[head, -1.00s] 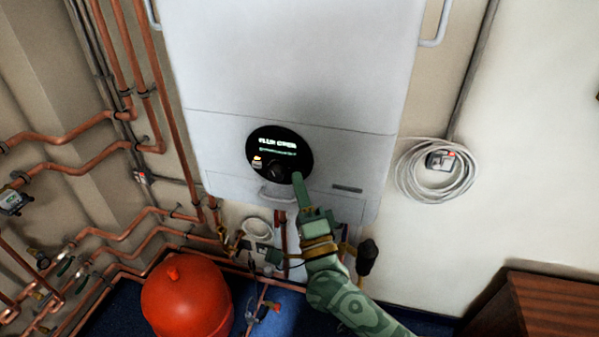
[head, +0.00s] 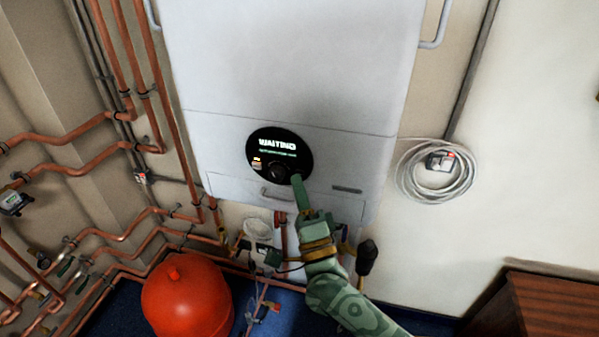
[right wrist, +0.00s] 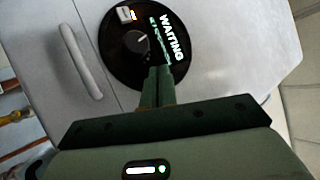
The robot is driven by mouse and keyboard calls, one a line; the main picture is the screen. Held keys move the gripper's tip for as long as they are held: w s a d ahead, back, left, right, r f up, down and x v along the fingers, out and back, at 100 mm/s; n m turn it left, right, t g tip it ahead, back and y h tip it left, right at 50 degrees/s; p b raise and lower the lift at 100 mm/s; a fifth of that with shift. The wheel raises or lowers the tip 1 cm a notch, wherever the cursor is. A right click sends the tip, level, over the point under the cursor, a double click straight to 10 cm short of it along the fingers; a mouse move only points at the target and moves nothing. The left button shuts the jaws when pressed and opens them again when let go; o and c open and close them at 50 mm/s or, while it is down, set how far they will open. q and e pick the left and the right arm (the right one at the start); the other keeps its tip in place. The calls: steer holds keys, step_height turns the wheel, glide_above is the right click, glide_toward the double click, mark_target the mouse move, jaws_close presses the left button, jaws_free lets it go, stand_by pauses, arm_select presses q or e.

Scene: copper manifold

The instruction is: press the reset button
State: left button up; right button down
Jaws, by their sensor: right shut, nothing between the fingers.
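The boiler's round black control panel (head: 262,142) shows a lit display reading "WAITING", a dark knob (head: 276,172) and a small pale square switch (head: 257,163) with an orange mark. In the right wrist view the panel (right wrist: 118,62) shows the knob (right wrist: 136,42), the switch (right wrist: 125,14) and the same word. My green right gripper (head: 297,179) is shut and empty. Its fingertips (right wrist: 159,72) overlap the panel's lower right edge in the head view; contact cannot be told. No button labelled reset is readable; the fingertips hide that part of the panel. My left gripper is out of view.
The white boiler (head: 290,70) has a handle (head: 276,193) below the panel. Copper pipes (head: 75,170) run along the left wall. A red vessel (head: 187,300) stands below left. A coiled cable (head: 440,172) hangs right, above a wooden cabinet (head: 550,305).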

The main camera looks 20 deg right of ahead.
steer(key=shift+s+a, duration=0.15)
steer(key=shift+s, duration=0.1)
steer(key=s+a, duration=0.2)
steer(key=s+p, duration=0.1)
steer(key=s, duration=0.1)
steer(key=shift+s+a, duration=0.1)
steer(key=shift+a, duration=0.3)
stand_by(0.7)
